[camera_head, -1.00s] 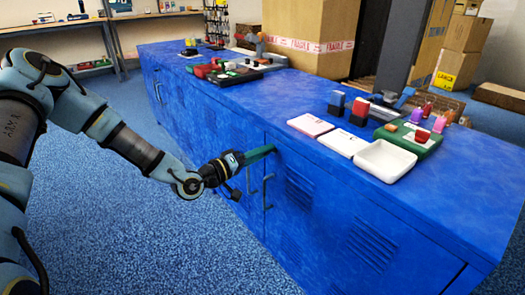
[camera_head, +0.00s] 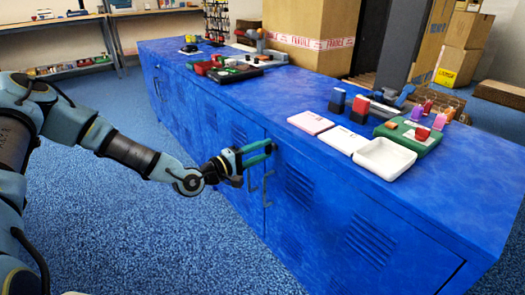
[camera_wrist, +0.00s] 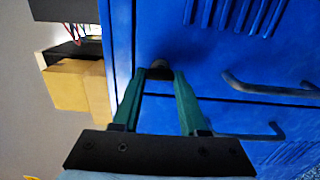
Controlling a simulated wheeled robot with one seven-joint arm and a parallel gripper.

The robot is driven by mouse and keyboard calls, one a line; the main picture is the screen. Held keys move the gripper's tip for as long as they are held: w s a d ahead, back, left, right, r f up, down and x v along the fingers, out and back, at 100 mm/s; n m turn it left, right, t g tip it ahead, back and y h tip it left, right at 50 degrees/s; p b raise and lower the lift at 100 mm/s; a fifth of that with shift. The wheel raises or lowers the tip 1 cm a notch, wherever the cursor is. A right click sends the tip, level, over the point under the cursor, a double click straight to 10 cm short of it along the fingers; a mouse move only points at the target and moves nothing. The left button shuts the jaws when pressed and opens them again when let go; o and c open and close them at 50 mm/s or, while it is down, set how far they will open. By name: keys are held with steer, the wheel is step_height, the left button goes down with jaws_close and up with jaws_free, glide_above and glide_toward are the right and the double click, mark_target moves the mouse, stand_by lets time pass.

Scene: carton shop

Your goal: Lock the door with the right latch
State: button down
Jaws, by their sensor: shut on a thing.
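The latch (camera_wrist: 160,71) is a small dark knob on the blue cabinet front in the wrist view. It sits near the cabinet's top edge, beside the seam between two doors, on the side of the louvred right door (camera_head: 330,225). My gripper (camera_wrist: 160,74) has its two green fingers on either side of the knob and is shut on it. In the head view my gripper (camera_head: 271,152) reaches the cabinet front just below the top edge. The latch is hidden there by the fingers, and I cannot tell whether it is turned to locked.
Two bar handles, one dark (camera_wrist: 270,90) and one lower (camera_wrist: 250,134), stick out beside the seam. The cabinet top (camera_head: 240,105) holds a white tray (camera_head: 385,160), a green box (camera_head: 425,142), and a large carton (camera_head: 310,30). The blue floor (camera_head: 110,220) left of the cabinet is clear.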

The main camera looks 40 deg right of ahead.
stand_by(0.3)
steer(key=shift+c, duration=2.2)
jaws_free()
steer(key=a, duration=1)
steer(key=shift+w+a, duration=0.3)
steer(key=shift+a, duration=0.1)
